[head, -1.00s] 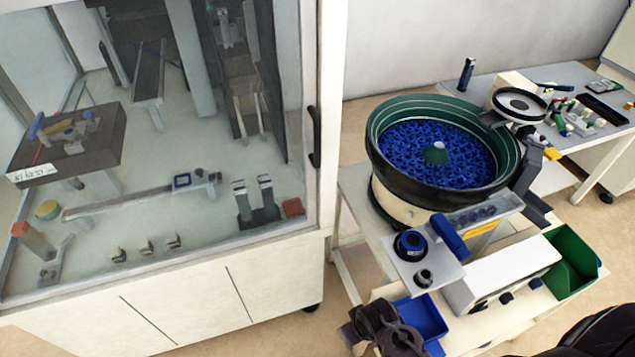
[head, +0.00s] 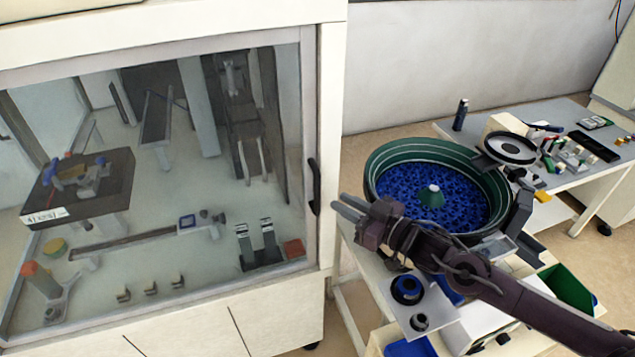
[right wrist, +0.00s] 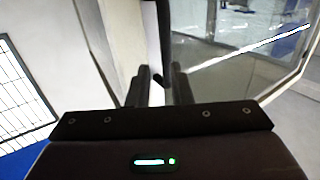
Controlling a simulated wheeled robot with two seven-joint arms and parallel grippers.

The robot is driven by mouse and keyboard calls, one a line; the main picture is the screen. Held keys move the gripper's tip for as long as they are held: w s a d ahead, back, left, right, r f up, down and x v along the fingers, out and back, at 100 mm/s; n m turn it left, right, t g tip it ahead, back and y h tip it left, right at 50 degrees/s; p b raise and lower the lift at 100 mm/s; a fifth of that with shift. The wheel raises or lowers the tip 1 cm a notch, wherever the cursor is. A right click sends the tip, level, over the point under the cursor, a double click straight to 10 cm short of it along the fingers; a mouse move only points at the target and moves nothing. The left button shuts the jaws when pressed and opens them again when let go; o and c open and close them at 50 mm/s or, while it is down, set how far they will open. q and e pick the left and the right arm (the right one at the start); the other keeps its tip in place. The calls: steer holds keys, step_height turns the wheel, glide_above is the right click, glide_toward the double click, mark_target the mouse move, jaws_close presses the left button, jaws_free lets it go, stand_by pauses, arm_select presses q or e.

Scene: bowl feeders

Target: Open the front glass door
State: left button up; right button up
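The front glass door (head: 225,180) of the white cabinet is closed in the head view. Its black vertical handle (head: 314,188) is on the right side of the frame. My right gripper (head: 337,204) is just right of the handle's lower part, fingers pointing left towards it. In the right wrist view, the handle (right wrist: 164,40) runs down towards the gap between the fingers of the gripper (right wrist: 160,88). The fingers are apart, and I see no clear contact with the handle. My left gripper is not in view.
A green bin (head: 568,288) and a blue bin (head: 410,347) are close by. A side table (head: 480,112) with small parts stands at the back right.

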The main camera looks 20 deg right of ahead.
steer(key=r, duration=0.1)
steer(key=y+b, duration=0.1)
steer(key=b, duration=0.3)
glide_above(317, 210)
steer(key=d, duration=0.1)
steer(key=shift+s+d+r+n, duration=0.1)
steer(key=shift+s+r+n, duration=0.05)
steer(key=shift+n, duration=0.15)
steer(key=shift+w+a+b, duration=0.35)
steer(key=shift+w+a, duration=0.1)
steer(key=shift+w, duration=0.1)
jaws_close()
